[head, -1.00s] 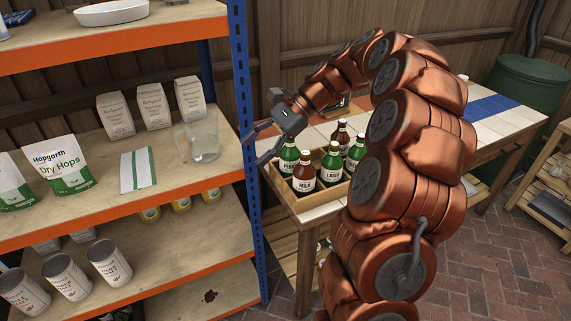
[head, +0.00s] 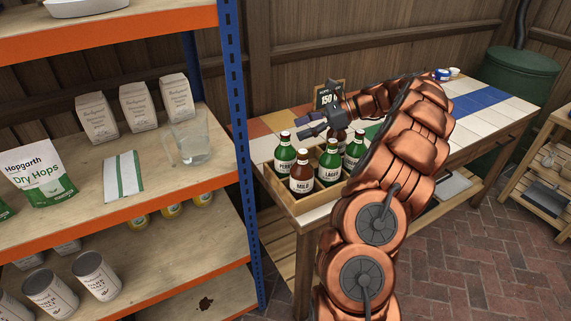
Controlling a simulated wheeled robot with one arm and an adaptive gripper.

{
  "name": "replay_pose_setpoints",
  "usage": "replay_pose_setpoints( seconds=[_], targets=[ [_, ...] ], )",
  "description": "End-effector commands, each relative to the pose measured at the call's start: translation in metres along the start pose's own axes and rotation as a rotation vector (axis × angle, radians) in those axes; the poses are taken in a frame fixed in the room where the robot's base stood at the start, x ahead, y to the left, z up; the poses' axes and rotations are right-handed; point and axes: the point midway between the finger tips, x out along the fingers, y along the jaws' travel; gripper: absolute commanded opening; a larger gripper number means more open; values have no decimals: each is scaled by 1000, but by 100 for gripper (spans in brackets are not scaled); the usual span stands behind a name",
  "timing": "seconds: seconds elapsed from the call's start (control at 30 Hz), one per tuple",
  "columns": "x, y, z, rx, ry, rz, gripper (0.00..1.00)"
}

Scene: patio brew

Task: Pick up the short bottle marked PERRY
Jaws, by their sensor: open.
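The green bottle marked PERRY (head: 285,157) stands upright in the left part of a wooden crate (head: 273,184) on the tiled table. A brown bottle marked MILK (head: 302,183) stands in front of it. A green bottle marked LAGER (head: 330,168) stands to its right, with more green and brown bottles behind. My gripper (head: 302,128) is open and empty. It is above the back of the crate, up and to the right of the PERRY bottle's cap in the picture, and not touching it as far as I can tell.
A small chalkboard sign (head: 325,95) is behind my gripper. The table's right side is mostly clear.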

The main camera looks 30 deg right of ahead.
Motion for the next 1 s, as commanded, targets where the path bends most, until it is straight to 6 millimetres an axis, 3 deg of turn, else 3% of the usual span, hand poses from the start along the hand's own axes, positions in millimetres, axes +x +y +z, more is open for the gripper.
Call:
replay_pose_setpoints(
  seconds=[0.27,0.63,0.9,1.0],
  targets=[
    [14,0,-1,0,1,-1,60],
    [54,0,-6,1,1,-1,60],
    [58,0,-7,0,2,-4,60],
    [58,0,-7,0,2,-4,50]
  ],
)
